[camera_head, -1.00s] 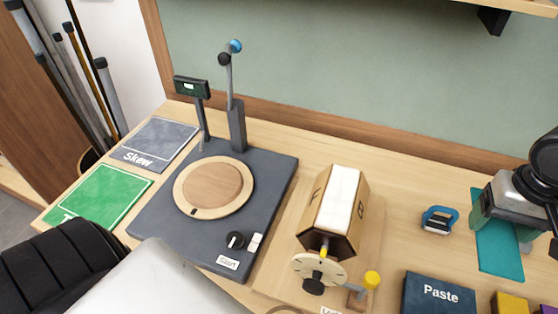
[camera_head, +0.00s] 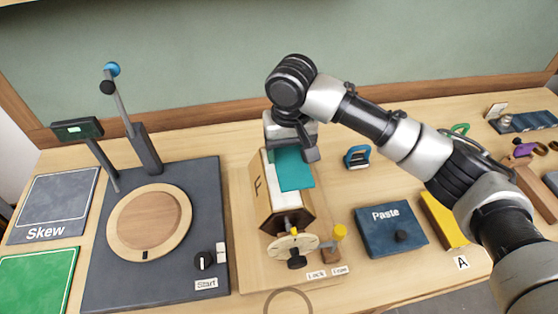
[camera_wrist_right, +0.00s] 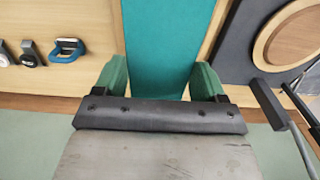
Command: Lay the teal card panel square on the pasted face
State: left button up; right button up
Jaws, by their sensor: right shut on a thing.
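The teal card panel (camera_head: 295,172) is between the green fingers of my right gripper (camera_head: 290,148). The panel also shows in the right wrist view (camera_wrist_right: 162,40), with a finger at each side edge. The gripper is shut on it. In the head view the panel is over the wooden hexagonal block (camera_head: 293,222). The block's white pasted top face (camera_head: 270,187) shows along the panel's left side and near end. I cannot tell whether the panel touches the face. The far end of the face is hidden by my gripper. My left gripper is not in view.
A dark turntable base (camera_head: 200,180) with a round wooden disc (camera_head: 150,222) stands to the left. A blue-handled tool (camera_head: 357,157), the Paste box (camera_head: 388,232) and a yellow block (camera_head: 443,220) are to the right. A dial (camera_head: 292,246) is at the block's near end.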

aim_at(280, 159)
jog(key=shift+s+a+f, duration=0.1)
jog(key=shift+a+f, duration=0.15)
jog(key=shift+a, duration=0.25)
jog(key=shift+s+a+f, duration=0.1)
jog(key=shift+a+f, duration=0.15)
jog(key=shift+a, duration=0.25)
jog(key=shift+f+p, duration=0.3)
jog(key=shift+f, duration=0.05)
notch_tip(280, 159, down, 3)
jog(key=shift+d+f+p, duration=0.1)
jog(key=shift+d+p, duration=0.05)
jog(key=shift+p, duration=0.45)
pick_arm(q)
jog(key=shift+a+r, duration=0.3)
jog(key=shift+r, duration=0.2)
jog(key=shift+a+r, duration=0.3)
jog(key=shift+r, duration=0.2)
pick_arm(e)
jog(key=shift+f, duration=0.15)
jog(key=o, duration=1)
jog(key=shift+f, duration=0.15)
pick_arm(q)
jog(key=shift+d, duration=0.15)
